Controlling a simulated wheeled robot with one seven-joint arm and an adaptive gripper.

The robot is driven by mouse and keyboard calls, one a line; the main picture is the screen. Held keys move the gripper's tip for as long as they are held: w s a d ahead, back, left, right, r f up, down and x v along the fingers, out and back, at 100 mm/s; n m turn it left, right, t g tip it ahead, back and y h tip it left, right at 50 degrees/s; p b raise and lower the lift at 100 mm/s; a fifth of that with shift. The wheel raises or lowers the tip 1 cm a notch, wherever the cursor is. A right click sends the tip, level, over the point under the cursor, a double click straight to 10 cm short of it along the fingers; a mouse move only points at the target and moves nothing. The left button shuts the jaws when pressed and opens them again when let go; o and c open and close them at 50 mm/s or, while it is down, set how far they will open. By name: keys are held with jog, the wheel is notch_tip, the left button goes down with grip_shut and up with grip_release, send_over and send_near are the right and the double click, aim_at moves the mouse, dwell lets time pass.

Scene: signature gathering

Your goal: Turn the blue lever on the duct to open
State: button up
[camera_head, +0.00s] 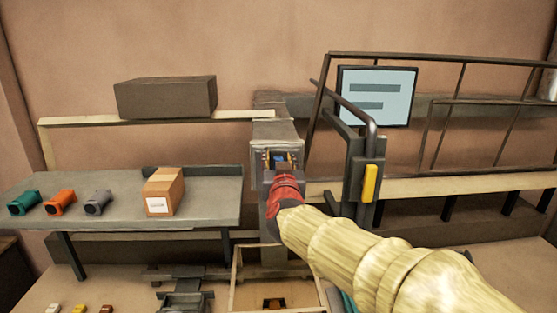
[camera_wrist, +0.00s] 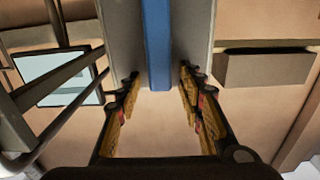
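The duct (camera_head: 278,132) is a grey box-like column against the wall, in the middle of the head view. My gripper (camera_head: 277,160) is in front of it, with its red wrist towards me. A small piece of the blue lever (camera_head: 279,157) shows between the fingers; the rest is hidden there. In the wrist view, the blue lever (camera_wrist: 158,45) is a straight bar running down from the top edge, with grey duct faces on both sides. My gripper's fingers (camera_wrist: 160,84) are spread apart, one each side of the bar's lower end. Neither finger visibly touches the bar.
A grey table (camera_head: 120,205) at left holds coloured parts and a cardboard box (camera_head: 163,191). A dark box (camera_head: 166,97) sits on the shelf behind. Right of the duct stand a dark post with a yellow handle (camera_head: 370,183), metal railings and a wall screen (camera_head: 378,96).

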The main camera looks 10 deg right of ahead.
jog(key=s, duration=1.2)
jog(key=shift+a, duration=0.25)
